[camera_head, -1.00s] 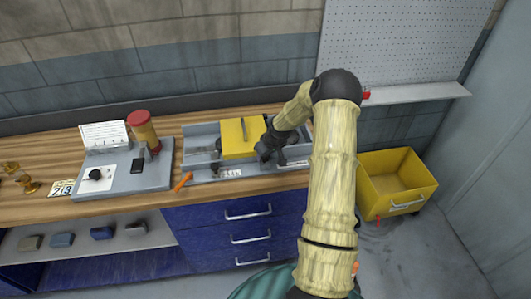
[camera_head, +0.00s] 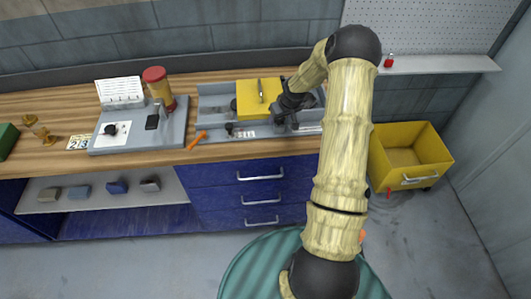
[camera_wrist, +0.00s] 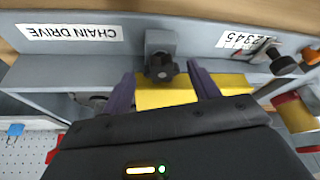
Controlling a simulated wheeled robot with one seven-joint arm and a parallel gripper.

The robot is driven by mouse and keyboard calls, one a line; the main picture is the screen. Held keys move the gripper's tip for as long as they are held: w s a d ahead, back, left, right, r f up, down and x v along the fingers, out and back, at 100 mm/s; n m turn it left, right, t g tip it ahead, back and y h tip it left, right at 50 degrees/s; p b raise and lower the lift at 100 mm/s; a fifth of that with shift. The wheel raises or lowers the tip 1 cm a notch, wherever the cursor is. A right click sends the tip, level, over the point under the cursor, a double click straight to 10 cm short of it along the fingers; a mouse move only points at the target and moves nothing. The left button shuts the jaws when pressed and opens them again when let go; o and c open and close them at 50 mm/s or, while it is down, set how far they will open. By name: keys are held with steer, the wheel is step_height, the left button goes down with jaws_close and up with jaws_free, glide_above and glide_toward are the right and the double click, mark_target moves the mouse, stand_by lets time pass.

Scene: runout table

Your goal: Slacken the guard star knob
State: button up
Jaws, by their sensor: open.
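The guard star knob (camera_wrist: 162,67) is dark and lobed, on a grey block (camera_wrist: 161,42) at the front of the machine in the wrist view. The yellow guard (camera_wrist: 165,96) lies behind it; it also shows in the head view (camera_head: 250,102). My gripper (camera_wrist: 163,82) is open and empty. Its two purple fingers point toward the knob, one to each side of it; I cannot tell how far the tips are from it. In the head view my dark gripper (camera_head: 284,112) is at the guard's right front corner and hides the knob.
A second black knob (camera_head: 230,129) and an orange handle (camera_head: 196,140) are left of my gripper. A grey board with a red-topped cylinder (camera_head: 158,85) stands farther left. A yellow bin (camera_head: 410,158) is on the floor at right. The labels "CHAIN DRIVE" (camera_wrist: 70,34) and "12345" flank the knob.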

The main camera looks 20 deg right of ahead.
steer(key=m+b, duration=0.1)
steer(key=m+h+b, duration=0.1)
steer(key=m+b, duration=0.1)
steer(key=shift+a+f+m, duration=0.2)
steer(key=shift+a+m, duration=0.1)
steer(key=shift+a, duration=0.05)
steer(key=b+v, duration=0.2)
steer(key=v, duration=1.6)
steer(key=s+a+f+n+g+b, duration=0.1)
steer(key=s+a+f, duration=0.2)
steer(key=s+a, duration=0.4)
steer(key=s+a+f+n+b, duration=0.1)
steer(key=s+a+f, duration=0.2)
steer(key=s+a, duration=0.5)
steer(key=shift+s+g+y, duration=0.3)
steer(key=shift+s+g, duration=0.1)
steer(key=shift+s, duration=0.35)
steer(key=shift+a, duration=0.1)
steer(key=w+d+r+m+g+p, duration=0.1)
steer(key=w+d+r+p, duration=0.2)
steer(key=w+d, duration=0.5)
steer(key=w+d+r+m+g+p, duration=0.1)
steer(key=w+d+r+p, duration=0.3)
steer(key=w, duration=1.2)
steer(key=d+m, duration=0.1)
steer(key=d, duration=0.3)
steer(key=shift+d+g+p, duration=0.3)
steer(key=shift+g, duration=0.1)
